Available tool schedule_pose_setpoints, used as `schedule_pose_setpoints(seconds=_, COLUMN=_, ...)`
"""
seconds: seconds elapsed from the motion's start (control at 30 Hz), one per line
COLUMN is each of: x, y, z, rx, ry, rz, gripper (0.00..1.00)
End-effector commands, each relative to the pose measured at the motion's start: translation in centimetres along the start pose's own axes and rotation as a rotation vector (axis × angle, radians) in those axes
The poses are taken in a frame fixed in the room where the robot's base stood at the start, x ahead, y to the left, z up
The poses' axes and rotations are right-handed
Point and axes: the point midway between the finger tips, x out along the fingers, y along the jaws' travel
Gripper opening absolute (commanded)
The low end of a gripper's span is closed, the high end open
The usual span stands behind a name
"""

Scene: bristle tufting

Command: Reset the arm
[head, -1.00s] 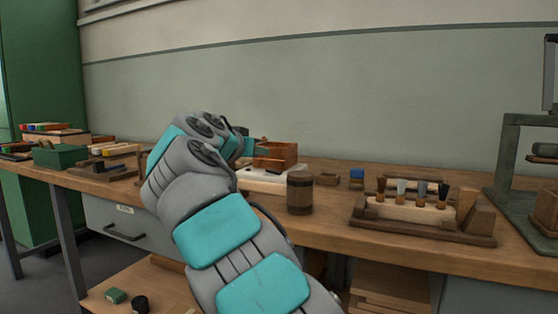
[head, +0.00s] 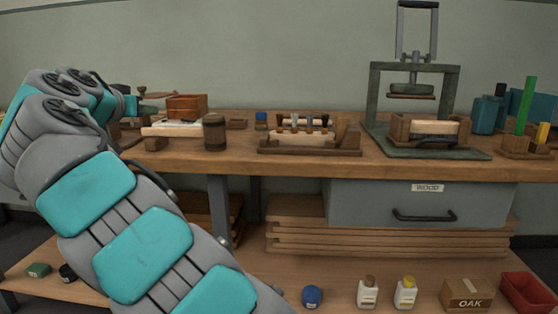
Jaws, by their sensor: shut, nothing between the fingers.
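My grey and teal arm rises from the bottom of the head view and bends at the left. Its far end points towards the bench, where a small teal part shows left of an open wooden box (head: 187,107). My gripper's fingers cannot be made out there, hidden behind the arm's own links. I see nothing carried by the arm.
The workbench (head: 290,168) holds a wooden cup (head: 214,132), a rack with several brushes (head: 310,138) and a green press (head: 412,100). A lower shelf (head: 335,270) bears a blue jar (head: 312,296), bottles, an OAK box (head: 468,295) and a red bin (head: 527,290).

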Motion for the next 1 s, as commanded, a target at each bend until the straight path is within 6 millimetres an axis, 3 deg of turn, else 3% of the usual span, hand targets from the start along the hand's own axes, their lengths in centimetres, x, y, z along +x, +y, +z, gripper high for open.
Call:
schedule_pose_setpoints(seconds=0.07, x=0.1, y=0.1, z=0.0, rx=-0.001, ry=-0.001, rz=0.003, gripper=0.00)
schedule_pose_setpoints(seconds=0.37, x=2.0, y=4.5, z=0.4, rx=-0.056, ry=-0.058, rz=0.074, gripper=0.00)
schedule_pose_setpoints(seconds=0.57, x=3.5, y=9.1, z=1.0, rx=-0.102, ry=-0.123, rz=0.139, gripper=0.00)
schedule_pose_setpoints(seconds=0.77, x=4.8, y=16.5, z=2.6, rx=-0.157, ry=-0.238, rz=0.226, gripper=0.00)
schedule_pose_setpoints(seconds=1.0, x=4.0, y=30.0, z=7.8, rx=-0.214, ry=-0.495, rz=0.334, gripper=0.00)
